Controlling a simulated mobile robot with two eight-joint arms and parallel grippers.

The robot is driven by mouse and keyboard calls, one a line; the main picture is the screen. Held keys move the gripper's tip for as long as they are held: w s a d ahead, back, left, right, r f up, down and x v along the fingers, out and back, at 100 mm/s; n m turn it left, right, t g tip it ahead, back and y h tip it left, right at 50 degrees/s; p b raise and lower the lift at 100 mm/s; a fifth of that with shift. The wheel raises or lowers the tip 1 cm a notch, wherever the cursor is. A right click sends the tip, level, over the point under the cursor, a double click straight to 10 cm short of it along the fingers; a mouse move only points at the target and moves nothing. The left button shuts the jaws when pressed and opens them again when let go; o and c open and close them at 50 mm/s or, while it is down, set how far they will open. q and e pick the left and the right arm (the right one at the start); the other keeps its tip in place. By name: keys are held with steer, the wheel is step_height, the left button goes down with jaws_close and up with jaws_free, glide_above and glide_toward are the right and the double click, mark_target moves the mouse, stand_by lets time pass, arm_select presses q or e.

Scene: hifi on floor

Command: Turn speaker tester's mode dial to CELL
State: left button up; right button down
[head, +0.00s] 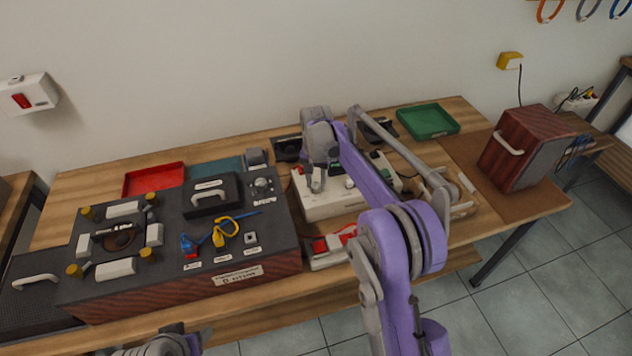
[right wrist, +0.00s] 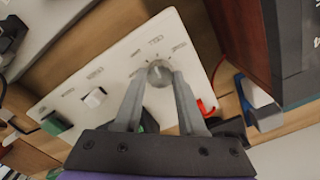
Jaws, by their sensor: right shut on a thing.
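The speaker tester is a white box (head: 325,207) in the middle of the bench in the head view. In the right wrist view its white panel (right wrist: 125,60) carries a round grey mode dial (right wrist: 159,74) with small printed labels around it. My right gripper (right wrist: 159,84) is shut on the dial, one finger on each side; in the head view the gripper (head: 316,183) hides the dial. My left gripper (head: 150,347) shows only partly at the bottom edge.
A large dark speaker rig (head: 250,215) with clips and yellow knobs fills the left of the bench. A red tray (head: 153,179) and a green tray (head: 428,121) lie behind. A brown speaker box (head: 525,140) stands at right. A white switch (right wrist: 95,97) sits near the dial.

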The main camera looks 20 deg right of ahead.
mark_target(316, 185)
steer(key=shift+m, duration=1.2)
steer(key=shift+c, duration=2.4)
jaws_free()
step_height(316, 185, up, 11)
steer(key=shift+p, duration=0.35)
steer(key=shift+f, duration=0.1)
